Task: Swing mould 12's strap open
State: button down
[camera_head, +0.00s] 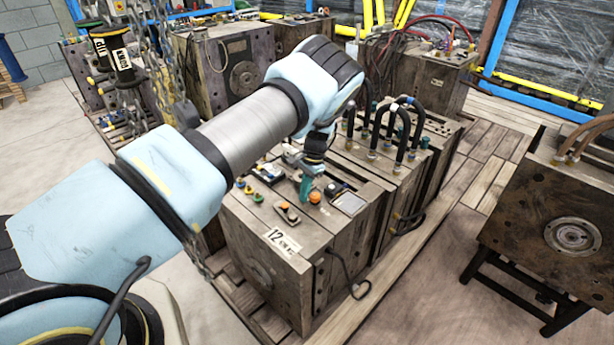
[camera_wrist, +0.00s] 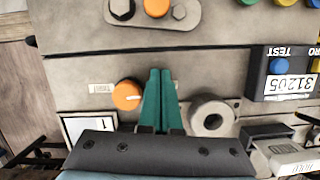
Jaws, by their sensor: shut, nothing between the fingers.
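Mould 12 (camera_head: 300,262) is a worn grey-brown block with a white "12" label (camera_head: 283,240) on its near top edge. A short grey metal strap (camera_wrist: 137,17) with a dark hex bolt and an orange button lies flat on it, partly cut off at the top of the wrist view. It also shows in the head view (camera_head: 288,212). My gripper (camera_wrist: 160,72) has teal fingers, shut together and empty, apart from the strap. In the head view my gripper (camera_head: 305,190) is over the mould's top, just beyond the strap.
An orange knob (camera_wrist: 127,96) stands close left of my fingers, and a grey ring (camera_wrist: 212,117) stands to the right. Black looped hoses (camera_head: 385,135) rise behind. Another mould (camera_head: 560,215) stands at right.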

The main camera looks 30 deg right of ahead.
aim_at(292, 207)
jog(key=a, duration=0.1)
jog(key=a+p, duration=0.1)
jog(key=shift+s+a+r, duration=0.2)
jog(key=shift+a, duration=0.2)
jog(key=shift+a+f+p, duration=0.15)
jog(key=shift+a+p, duration=0.25)
jog(key=shift+a, duration=0.2)
jog(key=shift+w+a+f+n+b, duration=0.1)
jog(key=shift+a+f+n+b, duration=0.1)
jog(key=shift+a+n+b, duration=0.5)
jog(key=shift+a+r+n+b, duration=0.15)
jog(key=shift+n+b, duration=0.15)
jog(key=shift+a, duration=0.1)
